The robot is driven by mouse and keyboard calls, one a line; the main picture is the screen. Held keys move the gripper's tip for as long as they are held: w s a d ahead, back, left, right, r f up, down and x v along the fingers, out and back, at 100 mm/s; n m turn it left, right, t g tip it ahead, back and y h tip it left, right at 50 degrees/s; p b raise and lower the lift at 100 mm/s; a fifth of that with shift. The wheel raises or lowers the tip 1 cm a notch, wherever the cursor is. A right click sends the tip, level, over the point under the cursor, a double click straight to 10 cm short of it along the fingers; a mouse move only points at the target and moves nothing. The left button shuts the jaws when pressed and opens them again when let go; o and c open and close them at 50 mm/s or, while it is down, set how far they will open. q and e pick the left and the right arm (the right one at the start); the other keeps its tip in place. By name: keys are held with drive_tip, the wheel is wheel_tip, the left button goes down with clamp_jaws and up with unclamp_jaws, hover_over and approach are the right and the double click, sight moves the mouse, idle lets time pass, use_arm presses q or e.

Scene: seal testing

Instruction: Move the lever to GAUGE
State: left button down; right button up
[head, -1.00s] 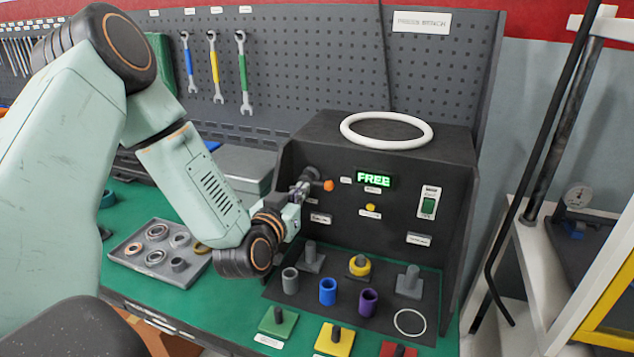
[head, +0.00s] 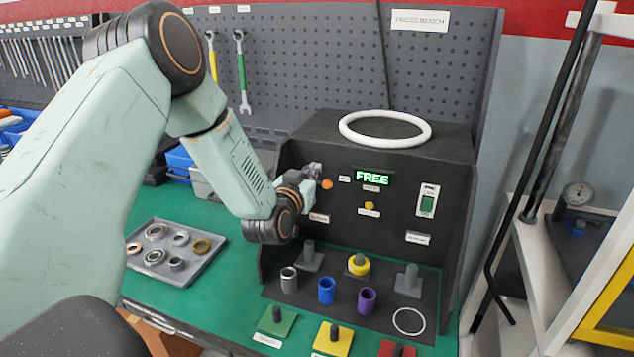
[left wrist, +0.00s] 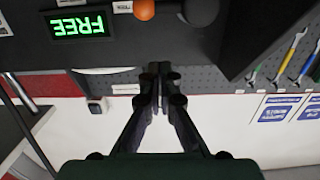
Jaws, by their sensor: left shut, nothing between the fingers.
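The lever has an orange ball knob (head: 327,184) on the front panel of the dark press box (head: 450,215). The knob also shows at the top of the left wrist view (left wrist: 144,9). A green lit display (head: 374,178) to the right of the knob reads FREE. My left gripper (head: 314,172) is at the panel just left of the knob, partly hidden by its own wrist. In the left wrist view the left gripper's fingers (left wrist: 161,72) are together and empty, below the knob in the picture. Whether they touch the lever is not clear. My right gripper is not in view.
A white ring (head: 385,143) lies on top of the box. Pegs and coloured sleeves, such as a blue one (head: 327,291), stand in front of the panel. A tray of rings (head: 150,268) is on the green bench at left. A green switch (head: 427,203) is at right.

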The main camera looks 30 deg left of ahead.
use_arm(q)
drive_tip(key=w+f, duration=0.1)
drive_tip(key=f, duration=0.1)
drive_tip(key=w+f, duration=0.1)
drive_tip(key=f, duration=0.1)
drive_tip(key=shift+w+a, duration=0.3)
drive_tip(key=shift+a, duration=0.1)
drive_tip(key=shift+a+f, duration=0.1)
drive_tip(key=shift+a, duration=0.15)
drive_tip(key=shift+w+f, duration=0.1)
drive_tip(key=shift+d+m, duration=0.25)
drive_tip(key=shift+m, duration=0.15)
drive_tip(key=shift+f, duration=0.1)
